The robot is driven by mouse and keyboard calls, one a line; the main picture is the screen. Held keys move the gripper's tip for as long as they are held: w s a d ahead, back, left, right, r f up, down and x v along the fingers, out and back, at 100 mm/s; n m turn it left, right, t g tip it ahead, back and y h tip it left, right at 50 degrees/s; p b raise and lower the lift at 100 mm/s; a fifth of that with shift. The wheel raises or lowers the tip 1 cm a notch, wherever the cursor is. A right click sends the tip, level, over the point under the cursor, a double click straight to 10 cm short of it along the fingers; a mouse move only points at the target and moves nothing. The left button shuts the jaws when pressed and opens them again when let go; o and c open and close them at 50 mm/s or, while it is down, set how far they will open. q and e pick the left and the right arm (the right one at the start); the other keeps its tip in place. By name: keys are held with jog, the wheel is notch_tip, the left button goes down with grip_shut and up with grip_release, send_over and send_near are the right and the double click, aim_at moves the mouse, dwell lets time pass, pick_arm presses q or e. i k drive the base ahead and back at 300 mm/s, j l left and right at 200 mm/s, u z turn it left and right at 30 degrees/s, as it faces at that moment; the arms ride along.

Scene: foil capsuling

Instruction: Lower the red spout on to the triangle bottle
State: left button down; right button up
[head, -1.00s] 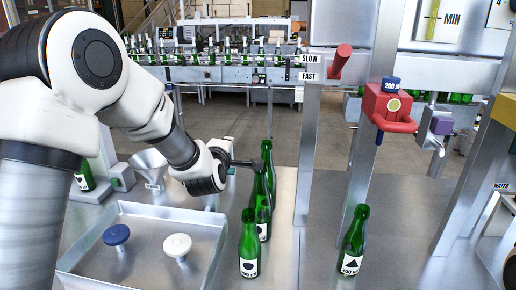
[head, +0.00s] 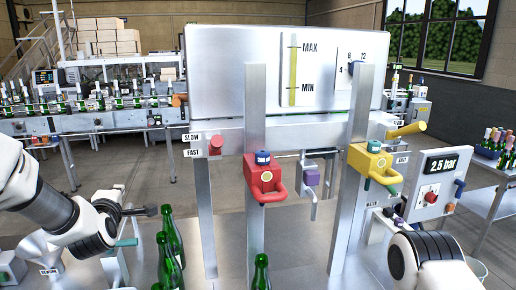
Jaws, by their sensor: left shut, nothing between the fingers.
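The red spout (head: 264,181) with its blue cap is mounted on a steel post in the middle of the head view. A green bottle (head: 261,272) stands below it, apart from it, cut off by the lower edge. Its label is out of frame now; the earlier frame shows a triangle on it. My left gripper (head: 150,211) is shut and empty, just left of the necks of other green bottles (head: 172,238). Whether it touches them I cannot tell. Part of my right arm shows at the lower right; its gripper is not in view.
A yellow spout (head: 371,165) hangs on the right post. A pressure panel (head: 442,180) reading 2.5 bar stands right. A funnel (head: 39,249) sits at lower left.

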aim_at(260, 180)
jog(key=k+l, duration=0.2)
jog(key=k, duration=0.25)
jog(key=k+l, duration=0.15)
jog(key=k, duration=0.25)
